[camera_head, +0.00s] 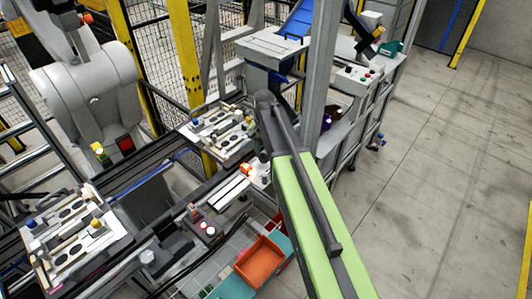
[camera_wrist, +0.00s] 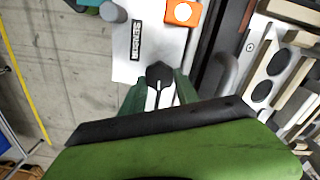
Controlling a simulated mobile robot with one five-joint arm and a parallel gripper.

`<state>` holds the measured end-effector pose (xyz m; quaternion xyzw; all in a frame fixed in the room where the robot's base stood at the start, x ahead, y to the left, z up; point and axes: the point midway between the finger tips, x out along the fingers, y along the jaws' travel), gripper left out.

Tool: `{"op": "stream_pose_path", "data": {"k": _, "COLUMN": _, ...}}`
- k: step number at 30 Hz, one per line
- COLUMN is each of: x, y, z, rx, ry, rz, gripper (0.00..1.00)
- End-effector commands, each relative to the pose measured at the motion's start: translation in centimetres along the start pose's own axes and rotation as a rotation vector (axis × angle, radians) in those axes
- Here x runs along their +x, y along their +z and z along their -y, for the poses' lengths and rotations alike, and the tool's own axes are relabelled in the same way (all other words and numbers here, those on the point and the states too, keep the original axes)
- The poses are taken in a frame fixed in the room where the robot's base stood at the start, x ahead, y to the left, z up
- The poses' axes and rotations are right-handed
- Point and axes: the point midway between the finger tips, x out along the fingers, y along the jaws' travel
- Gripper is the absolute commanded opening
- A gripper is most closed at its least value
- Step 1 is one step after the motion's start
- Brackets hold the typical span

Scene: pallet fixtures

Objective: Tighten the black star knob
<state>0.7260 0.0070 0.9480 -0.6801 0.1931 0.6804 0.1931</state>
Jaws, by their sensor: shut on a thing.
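The black star knob (camera_wrist: 158,73) shows in the wrist view as a small dark shape at the tips of my gripper. My gripper (camera_wrist: 160,90) has green fingers, one on each side of the knob, and is shut on it. The knob is in front of a white plate (camera_wrist: 131,68) with a dark printed label. My fingers hide part of the knob, so its turn angle and seating cannot be told. In the head view my arm covers the knob and my gripper.
An orange part (camera_wrist: 183,12) sits at the plate's top edge, with a grey-blue cylinder (camera_wrist: 113,12) to its left. A pallet fixture (camera_wrist: 275,75) with dark oval pads lies to the right. In the head view, another pallet (camera_head: 75,240) stands lower left; open floor (camera_head: 440,170) lies right.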

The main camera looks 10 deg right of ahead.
Motion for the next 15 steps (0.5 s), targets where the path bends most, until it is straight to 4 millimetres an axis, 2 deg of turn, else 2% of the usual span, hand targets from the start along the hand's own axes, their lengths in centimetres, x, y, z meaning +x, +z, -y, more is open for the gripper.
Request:
{"op": "stream_pose_path", "data": {"k": 8, "x": -0.05, "y": -0.09, "z": 0.28, "rx": -0.002, "ry": -0.007, "rz": -0.003, "gripper": 0.0}}
{"op": "stream_pose_path", "data": {"k": 9, "x": -0.05, "y": -0.1, "z": 0.28, "rx": -0.002, "ry": -0.007, "rz": -0.003, "gripper": 0.41}}
{"op": "stream_pose_path", "data": {"k": 13, "x": -0.04, "y": -0.08, "z": 0.2, "rx": -0.002, "ry": -0.005, "rz": -0.003, "gripper": 0.58}}
{"op": "stream_pose_path", "data": {"k": 15, "x": -0.03, "y": -0.07, "z": 0.15, "rx": -0.001, "ry": -0.004, "rz": -0.002, "gripper": 0.59}}
